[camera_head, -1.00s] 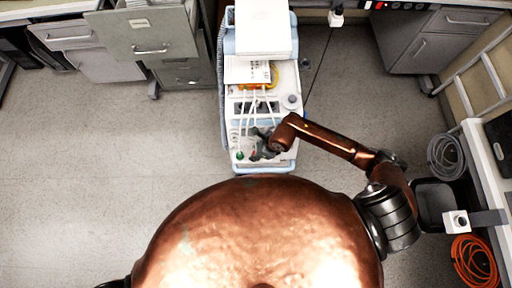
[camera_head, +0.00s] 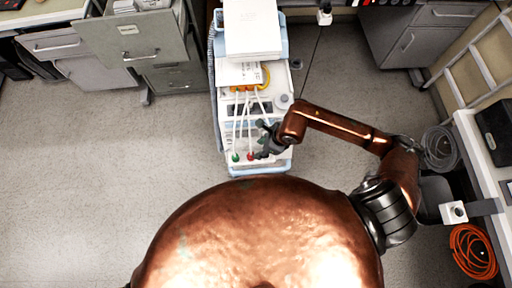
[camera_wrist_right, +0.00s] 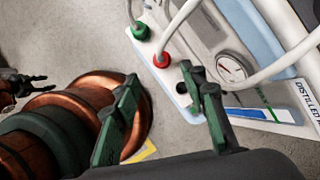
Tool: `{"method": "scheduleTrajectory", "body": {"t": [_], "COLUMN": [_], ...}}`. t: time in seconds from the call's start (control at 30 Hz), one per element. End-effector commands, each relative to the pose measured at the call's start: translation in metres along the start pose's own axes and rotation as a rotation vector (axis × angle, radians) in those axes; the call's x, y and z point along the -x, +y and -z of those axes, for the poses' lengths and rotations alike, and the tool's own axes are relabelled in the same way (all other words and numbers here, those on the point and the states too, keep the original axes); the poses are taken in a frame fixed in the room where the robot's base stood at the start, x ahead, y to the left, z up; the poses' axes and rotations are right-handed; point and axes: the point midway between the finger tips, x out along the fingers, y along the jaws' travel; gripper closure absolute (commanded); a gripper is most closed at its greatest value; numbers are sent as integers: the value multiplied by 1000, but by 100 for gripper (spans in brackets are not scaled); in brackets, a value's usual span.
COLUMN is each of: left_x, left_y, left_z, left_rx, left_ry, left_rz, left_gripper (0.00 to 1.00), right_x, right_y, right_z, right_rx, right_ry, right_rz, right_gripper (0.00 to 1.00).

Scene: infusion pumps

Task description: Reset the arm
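My right gripper (camera_head: 264,140) is over the front of the white and pale blue machine (camera_head: 287,104). In the right wrist view, its two dark green fingers (camera_wrist_right: 162,88) are spread with nothing between them. White hoses run down to a green connector (camera_wrist_right: 141,31) and a red connector (camera_wrist_right: 161,60), which also show in the head view as green (camera_head: 236,157) and red (camera_head: 250,157). A black part (camera_wrist_right: 184,91) beside the red connector is partly hidden by a finger. A dark gripper, seemingly my left (camera_wrist_right: 28,84), is small at the wrist view's left edge.
A round gauge (camera_wrist_right: 231,67) is on the machine's panel. Grey cabinets (camera_head: 140,48) stand at the upper left. A ladder (camera_head: 476,58), a grey cable coil (camera_head: 440,149) and an orange coil (camera_head: 473,251) are at the right. The floor left of the machine is clear.

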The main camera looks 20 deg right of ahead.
Motion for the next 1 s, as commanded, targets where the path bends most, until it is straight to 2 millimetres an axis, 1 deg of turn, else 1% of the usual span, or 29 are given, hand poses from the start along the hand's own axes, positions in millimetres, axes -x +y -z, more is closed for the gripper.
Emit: {"method": "scheduleTrajectory", "body": {"t": [0.03, 0.17, 0.4, 0.47, 0.57, 0.67, 0.7, 0.77, 0.8, 0.83, 0.87, 0.9, 0.93, 0.97, 1.0], "left_x": [0, 0, 0, 0, 0, 0, 0, 0, 0, 0, 0, 0, 0, 0, 0], "left_y": [0, 0, 0, 0, 0, 1, 1, 1, 1, 1, 1, 1, 1, 1, 1], "left_z": [0, 0, 0, 0, 0, 1, 1, 1, 1, 1, 1, 1, 1, 1, 1], "left_rx": [0, 0, 0, 0, 0, 0, 0, 0, 0, 0, 0, 0, 0, 0, 0], "left_ry": [0, 0, 0, 0, 0, 0, 0, 0, 0, 1, 1, 1, 1, 1, 1], "left_rz": [0, 0, 0, 0, 0, -1, -1, -1, -1, -1, -1, -1, -1, -1, -1], "left_gripper": [60, 60, 60, 60, 60, 60, 60, 60, 60, 60, 60, 60, 60, 60, 60], "right_x": [5, 13, 14, 14, 17, 30, 42, 64, 83, 99, 116, 139, 157, 176, 200], "right_y": [0, 0, 1, 5, 26, 64, 80, 101, 110, 115, 117, 116, 112, 105, 92], "right_z": [0, 0, 0, -3, -21, -58, -78, -109, -129, -144, -159, -176, -188, -197, -208], "right_rx": [1, 1, 0, -4, -31, -96, -137, -214, -274, -324, -377, -456, -522, -590, -688], "right_ry": [1, 1, 0, -14, -86, -235, -314, -444, -532, -600, -669, -762, -832, -902, -993], "right_rz": [1, 0, -2, -14, -78, -200, -263, -358, -421, -467, -511, -567, -609, -645, -693], "right_gripper": [61, 61, 61, 61, 61, 61, 61, 61, 61, 61, 61, 61, 61, 61, 61]}}
